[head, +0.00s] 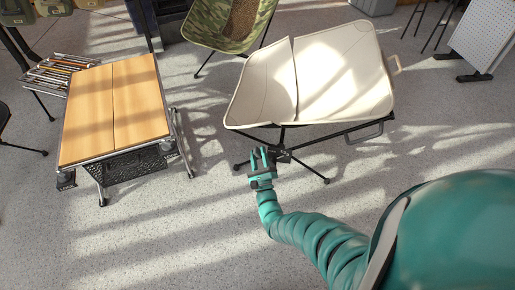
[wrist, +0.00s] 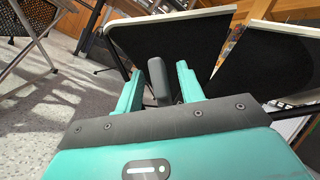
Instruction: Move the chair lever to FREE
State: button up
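The cream folding chair (head: 268,85) stands ahead of my gripper, on thin dark legs with a dark hub (head: 281,155) under its front edge. My gripper (head: 261,156) is low beside this hub with its teal fingers apart. In the wrist view my gripper (wrist: 160,68) has a dark grey upright piece, which looks like the lever (wrist: 158,84), between its fingers. I cannot tell whether either finger touches it. The dark underside of the chair (wrist: 175,42) is behind it. No FREE marking can be read, and the lever's base is hidden behind my gripper.
A wooden-topped folding table (head: 92,110) stands at left, with a slatted rack (head: 60,75) behind it. A camouflage chair (head: 225,25) is behind the cream chair. A white pegboard (head: 487,35) stands at far right. The floor between table and chair is clear.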

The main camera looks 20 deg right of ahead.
jog(key=v, duration=1.4)
jog(key=shift+s, duration=0.15)
jog(key=shift+f, duration=0.1)
